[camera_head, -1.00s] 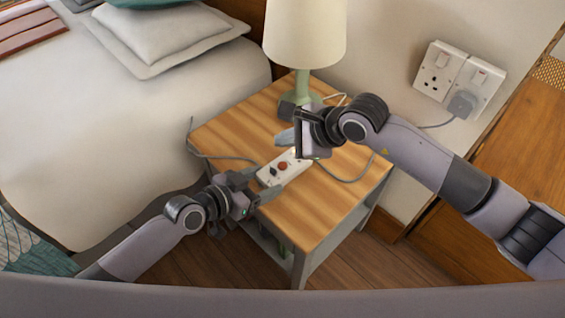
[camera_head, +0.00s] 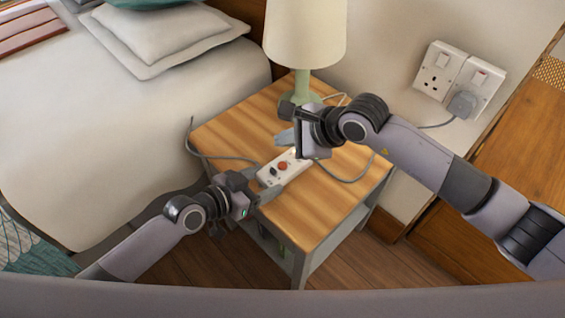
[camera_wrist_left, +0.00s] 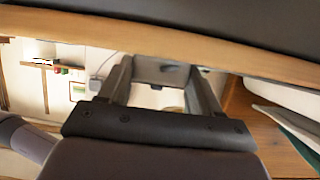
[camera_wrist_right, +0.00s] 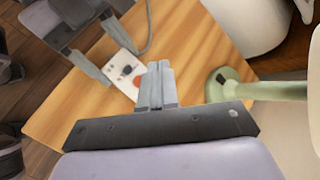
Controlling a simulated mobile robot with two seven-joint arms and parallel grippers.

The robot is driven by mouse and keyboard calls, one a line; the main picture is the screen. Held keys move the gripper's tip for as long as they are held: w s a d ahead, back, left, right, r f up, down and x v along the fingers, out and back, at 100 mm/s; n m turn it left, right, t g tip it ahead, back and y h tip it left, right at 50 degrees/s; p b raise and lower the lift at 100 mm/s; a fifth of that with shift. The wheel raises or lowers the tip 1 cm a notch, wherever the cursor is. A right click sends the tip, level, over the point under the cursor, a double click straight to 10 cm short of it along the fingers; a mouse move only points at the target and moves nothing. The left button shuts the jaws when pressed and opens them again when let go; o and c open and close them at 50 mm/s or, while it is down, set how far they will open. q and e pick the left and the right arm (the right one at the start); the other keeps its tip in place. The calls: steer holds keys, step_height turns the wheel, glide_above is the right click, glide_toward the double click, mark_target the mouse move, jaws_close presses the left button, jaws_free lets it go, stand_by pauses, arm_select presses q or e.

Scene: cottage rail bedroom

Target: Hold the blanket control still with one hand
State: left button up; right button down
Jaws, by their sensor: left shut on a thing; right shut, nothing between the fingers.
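The blanket control (camera_head: 283,168) is a white box with a red-orange knob and a dark knob, lying on the wooden bedside table (camera_head: 312,208). It also shows in the right wrist view (camera_wrist_right: 122,68). My left gripper (camera_head: 262,181) is shut on the control's near end, with a finger along each side. In the left wrist view, the fingers (camera_wrist_left: 160,78) stand either side of a pale block seen edge-on. My right gripper (camera_head: 290,140) is shut and empty above the table, beyond the control. In the right wrist view its fingertips (camera_wrist_right: 158,68) are together, beside the control.
A lamp with a green base (camera_head: 301,92) stands at the table's back. A grey cable (camera_head: 215,156) runs left to the bed (camera_head: 90,130), and another runs right toward the wall socket (camera_head: 450,78). The table's front right is clear.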

mark_target(286, 167)
stand_by(0.7)
step_height(286, 167, up, 4)
steer(key=shift+f, duration=0.1)
steer(key=shift+f, duration=4.4)
steer(key=shift+f, duration=0.15)
steer(key=shift+f, duration=0.3)
